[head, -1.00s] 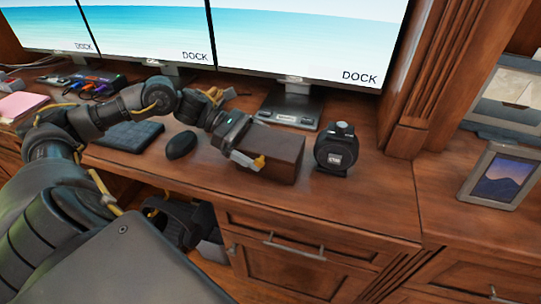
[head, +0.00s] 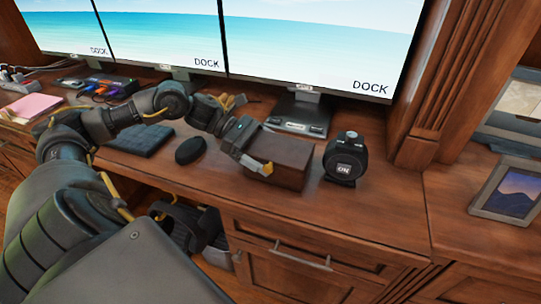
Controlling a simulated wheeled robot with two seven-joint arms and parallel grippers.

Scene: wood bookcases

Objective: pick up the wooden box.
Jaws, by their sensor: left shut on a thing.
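The wooden box (head: 286,155) is a brown block on the desk, in the middle of the head view. My left gripper (head: 262,165) is at the box's left side, shut on it, with a yellow-tipped finger along its front face. The far finger is hidden behind the box and gripper body. The box looks to be at desk height; I cannot tell whether it is lifted. My right gripper is not in view.
A black round device (head: 344,158) stands just right of the box. A black mouse (head: 190,150) and a dark pad (head: 141,138) lie to the left. Monitor stands (head: 297,112) are behind. A picture frame (head: 507,190) stands at the right. Drawers (head: 290,243) are below the desk edge.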

